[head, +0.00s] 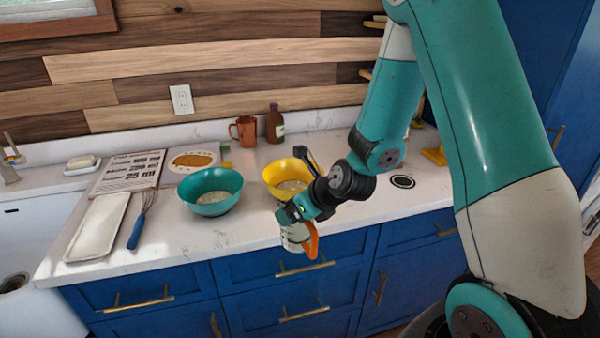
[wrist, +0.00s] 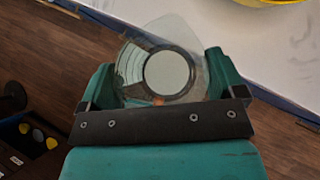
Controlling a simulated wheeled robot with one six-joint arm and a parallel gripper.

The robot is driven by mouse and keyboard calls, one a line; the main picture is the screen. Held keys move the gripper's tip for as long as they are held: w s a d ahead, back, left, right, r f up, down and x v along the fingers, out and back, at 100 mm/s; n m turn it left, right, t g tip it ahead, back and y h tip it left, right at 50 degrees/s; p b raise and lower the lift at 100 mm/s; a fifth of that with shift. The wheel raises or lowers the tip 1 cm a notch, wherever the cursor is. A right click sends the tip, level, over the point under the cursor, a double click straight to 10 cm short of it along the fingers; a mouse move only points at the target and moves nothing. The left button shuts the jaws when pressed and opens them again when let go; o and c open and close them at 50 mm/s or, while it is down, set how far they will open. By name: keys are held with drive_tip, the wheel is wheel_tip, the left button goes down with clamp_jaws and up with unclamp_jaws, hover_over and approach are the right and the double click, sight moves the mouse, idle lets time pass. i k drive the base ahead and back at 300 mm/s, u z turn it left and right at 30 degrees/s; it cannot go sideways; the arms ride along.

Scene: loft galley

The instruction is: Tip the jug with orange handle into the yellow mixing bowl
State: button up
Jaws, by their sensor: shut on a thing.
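My gripper (head: 291,211) is shut on the jug with the orange handle (head: 296,236). The jug looks clear or pale, and its orange handle hangs at its right side in the head view. The jug is in front of the counter's front edge. In the wrist view the jug (wrist: 168,70) shows as a round, see-through shape between the fingers of my gripper (wrist: 165,95). The yellow mixing bowl (head: 270,180) stands on the counter just behind my gripper, with pale contents in it.
A teal bowl (head: 209,204) with pale contents stands left of the yellow one. A whisk (head: 141,218), a white tray (head: 97,228) and a recipe board (head: 127,172) lie farther left. A copper-coloured mug (head: 245,132) and a brown bottle (head: 275,125) stand behind.

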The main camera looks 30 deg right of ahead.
sight(279, 176)
drive_tip(key=u, duration=1.65)
drive_tip(key=k, duration=0.8)
drive_tip(key=z, duration=1.1)
